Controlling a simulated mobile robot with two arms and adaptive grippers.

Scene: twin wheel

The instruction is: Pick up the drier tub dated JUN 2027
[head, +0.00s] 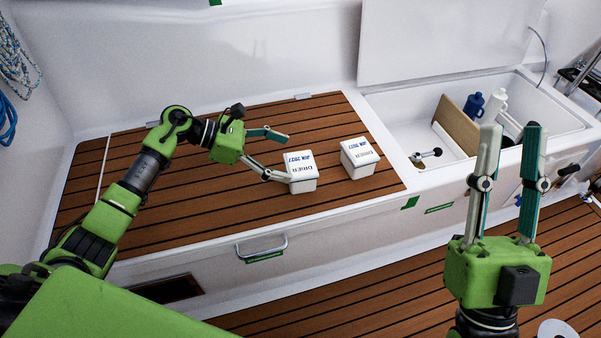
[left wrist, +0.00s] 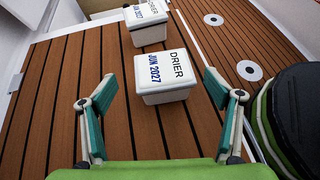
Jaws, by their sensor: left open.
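The near drier tub (head: 303,183), a white box lettered DRIER and JUN 2027, sits on the slatted wooden top; the left wrist view shows it upright (left wrist: 165,97). My left gripper (head: 287,158) is open, with its fingers reaching toward this tub. In the left wrist view the tub lies ahead between the spread fingers, not gripped; in the head view the lower fingertip overlaps its edge, and I cannot tell if they touch. A second white drier tub (head: 361,170) stands to its right; its date ends in 2027, the month is unclear. My right gripper (head: 511,128) is open and empty.
The wooden top (head: 150,225) left of the tubs is clear. A metal handle (head: 262,247) is on the front.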

